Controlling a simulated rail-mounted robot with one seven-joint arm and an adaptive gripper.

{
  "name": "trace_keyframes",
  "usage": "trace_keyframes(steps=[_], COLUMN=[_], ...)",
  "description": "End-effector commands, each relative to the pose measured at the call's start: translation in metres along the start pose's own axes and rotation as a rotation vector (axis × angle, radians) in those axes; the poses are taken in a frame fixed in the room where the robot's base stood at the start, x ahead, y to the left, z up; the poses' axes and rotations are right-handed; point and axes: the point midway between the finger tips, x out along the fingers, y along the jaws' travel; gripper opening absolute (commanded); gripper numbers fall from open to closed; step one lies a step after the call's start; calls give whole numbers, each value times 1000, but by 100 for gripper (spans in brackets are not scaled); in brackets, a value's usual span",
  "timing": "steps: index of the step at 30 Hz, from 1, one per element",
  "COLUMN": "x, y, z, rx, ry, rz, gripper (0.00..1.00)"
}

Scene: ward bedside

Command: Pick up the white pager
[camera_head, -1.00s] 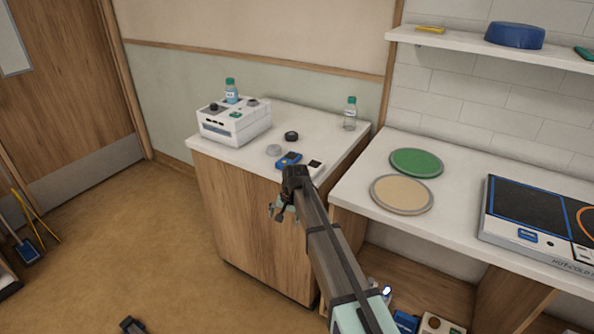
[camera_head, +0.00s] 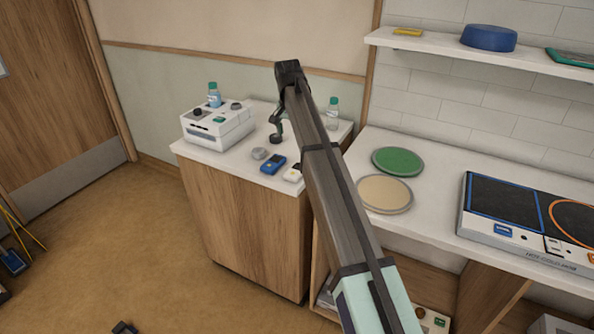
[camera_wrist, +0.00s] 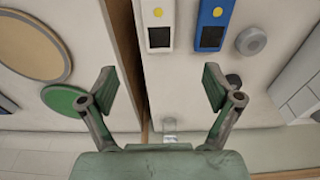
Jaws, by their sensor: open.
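The white pager (camera_head: 292,175) lies on the cabinet top near its front edge, just left of my arm, which may hide part of it in the head view. In the wrist view the white pager (camera_wrist: 159,12) is at the top middle, with a dark screen and a yellow button, its top end cut off. My gripper (camera_wrist: 160,88) is open and empty, its two fingers spread below the pager in the picture and apart from it. In the head view my gripper (camera_head: 278,128) is over the cabinet top, farther back than the pager, partly hidden by my arm.
A blue pager (camera_wrist: 213,24) lies close beside the white one. A grey puck (camera_wrist: 251,41), a black knob (camera_wrist: 234,80) and a bottle (camera_head: 332,114) are near. A white machine (camera_head: 218,127) stands at left. A gap separates the cabinet from the counter with green (camera_head: 398,161) and tan discs (camera_head: 385,194).

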Motion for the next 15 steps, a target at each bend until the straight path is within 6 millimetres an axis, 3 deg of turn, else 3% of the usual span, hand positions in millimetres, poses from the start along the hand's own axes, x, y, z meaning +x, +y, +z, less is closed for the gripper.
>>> trace_keyframes(steps=[9, 15], x=[62, 89], y=[1, 0], z=[0, 0], rx=[-1, -1], ry=[-1, 0], rz=[0, -1], gripper=[90, 90])
